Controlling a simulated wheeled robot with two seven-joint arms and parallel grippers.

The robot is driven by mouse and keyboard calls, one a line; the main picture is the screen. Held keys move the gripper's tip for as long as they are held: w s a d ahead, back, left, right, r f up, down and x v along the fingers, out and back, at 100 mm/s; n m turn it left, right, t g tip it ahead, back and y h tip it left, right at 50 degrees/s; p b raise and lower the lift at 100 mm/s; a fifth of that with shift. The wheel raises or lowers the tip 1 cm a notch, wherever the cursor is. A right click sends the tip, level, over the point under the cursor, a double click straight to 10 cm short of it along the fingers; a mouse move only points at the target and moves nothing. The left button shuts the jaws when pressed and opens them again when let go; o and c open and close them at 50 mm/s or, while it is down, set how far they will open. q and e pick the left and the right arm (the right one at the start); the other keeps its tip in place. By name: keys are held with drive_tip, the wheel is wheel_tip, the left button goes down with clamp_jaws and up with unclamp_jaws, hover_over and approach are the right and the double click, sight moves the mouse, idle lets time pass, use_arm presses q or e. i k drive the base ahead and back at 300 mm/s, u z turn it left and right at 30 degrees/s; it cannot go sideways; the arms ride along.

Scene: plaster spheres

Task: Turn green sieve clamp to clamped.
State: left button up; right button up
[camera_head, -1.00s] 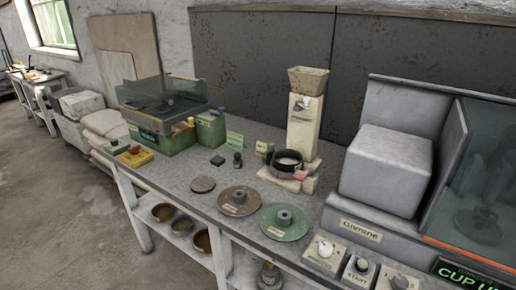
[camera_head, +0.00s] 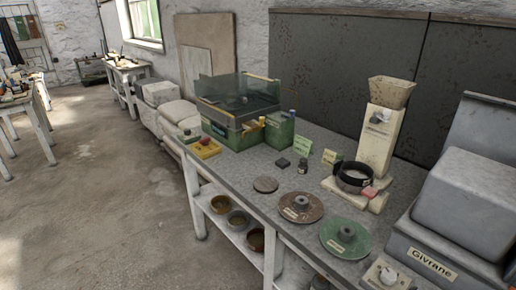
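A green machine (camera_head: 236,131) with a dark see-through lid (camera_head: 238,95) stands at the far end of the grey bench. A small yellow lever or knob (camera_head: 262,121) shows at its right front. A green box (camera_head: 279,133) with a blue-topped post (camera_head: 292,115) stands against its right side. Neither of my grippers is in view.
The bench top (camera_head: 235,172) holds a brown disc (camera_head: 301,208), a green disc (camera_head: 346,239) and a small flat disc (camera_head: 265,184). A yellow box (camera_head: 205,149) sits at the left edge. A grey Givrane machine (camera_head: 459,217) fills the right. Open floor (camera_head: 95,200) lies left.

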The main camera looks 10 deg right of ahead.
sight(340, 156)
drive_tip(key=u, duration=0.75)
drive_tip(key=i, duration=2.2)
drive_tip(key=z, duration=1.5)
